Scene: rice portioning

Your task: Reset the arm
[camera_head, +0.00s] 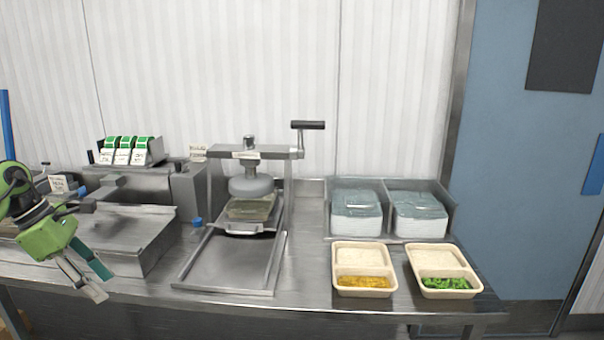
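My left arm comes in from the left edge, with a green wrist body. My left gripper (102,285) hangs over the front edge of the counter, pointing down and to the right. Its two fingers, one grey and one teal, are apart with nothing visible between them. It is left of the press and in front of the metal box with a sloped lid (125,225). My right arm and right gripper are not in view.
A metal press (248,185) with a crank handle stands mid-counter over a tray (232,265). A steel holder (330,222) with covered white stacks is behind. Labelled green-white packets (124,150) stand back left.

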